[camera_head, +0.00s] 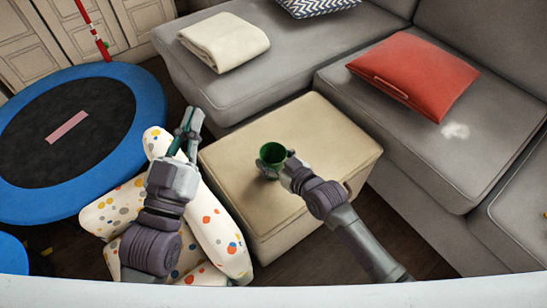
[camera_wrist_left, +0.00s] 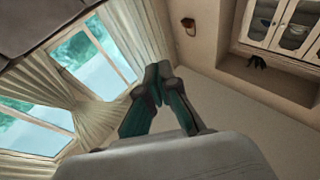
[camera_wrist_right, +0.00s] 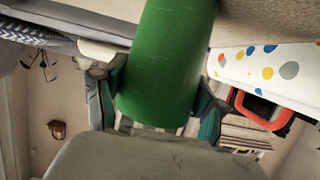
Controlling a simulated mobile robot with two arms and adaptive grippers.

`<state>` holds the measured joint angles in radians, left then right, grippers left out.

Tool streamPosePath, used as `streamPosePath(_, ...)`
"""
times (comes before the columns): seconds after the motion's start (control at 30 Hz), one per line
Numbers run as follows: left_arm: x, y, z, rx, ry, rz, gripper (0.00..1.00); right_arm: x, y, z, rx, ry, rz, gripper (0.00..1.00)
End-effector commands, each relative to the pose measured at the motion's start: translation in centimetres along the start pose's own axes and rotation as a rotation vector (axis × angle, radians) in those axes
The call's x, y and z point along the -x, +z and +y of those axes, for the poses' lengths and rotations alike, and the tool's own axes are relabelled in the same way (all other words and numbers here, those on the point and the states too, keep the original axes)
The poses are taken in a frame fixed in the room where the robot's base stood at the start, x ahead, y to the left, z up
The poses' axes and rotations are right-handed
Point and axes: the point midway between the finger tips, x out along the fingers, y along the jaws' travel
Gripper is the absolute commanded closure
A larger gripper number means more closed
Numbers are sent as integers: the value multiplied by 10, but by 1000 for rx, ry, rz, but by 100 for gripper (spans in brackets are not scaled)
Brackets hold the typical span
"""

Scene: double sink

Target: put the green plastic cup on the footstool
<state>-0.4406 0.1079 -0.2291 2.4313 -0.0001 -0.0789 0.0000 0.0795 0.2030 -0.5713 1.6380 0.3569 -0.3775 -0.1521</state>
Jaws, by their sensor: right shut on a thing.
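The green plastic cup (camera_head: 271,154) is over the top of the beige footstool (camera_head: 325,135) in the head view. I cannot tell if its base touches the footstool. My right gripper (camera_head: 288,166) is shut on the cup from the right side. In the right wrist view the cup (camera_wrist_right: 165,62) fills the middle between the two fingers, and its far end runs out of the frame. My left gripper (camera_head: 190,128) is empty, left of the footstool and above a spotted white object. In the left wrist view its fingertips (camera_wrist_left: 158,75) meet.
The spotted white piece (camera_head: 215,225) lies against the footstool's left side. A blue-rimmed trampoline (camera_head: 150,98) is at the left. A grey sofa with a red cushion (camera_head: 412,72) and a folded cream blanket (camera_head: 223,40) stands behind and right. The rest of the footstool top is clear.

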Motion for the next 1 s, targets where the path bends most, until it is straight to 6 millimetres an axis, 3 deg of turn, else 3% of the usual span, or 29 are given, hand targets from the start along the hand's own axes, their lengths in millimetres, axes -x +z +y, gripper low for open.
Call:
streamPosePath(0.27,0,-6,1,1,2,43,100,-2,5,0,1,0,1,61)
streamPosePath(0.3,0,-8,1,1,2,46,100,-2,5,0,1,0,1,24)
streamPosePath(0.43,0,-7,1,1,3,44,100,-2,5,0,0,0,1,4)
streamPosePath(0.83,-1,-7,1,2,3,36,100,-1,2,0,0,0,1,4)
streamPosePath(1.0,2,14,-3,-3,-7,-102,100,13,-1,1,1,1,-2,4)
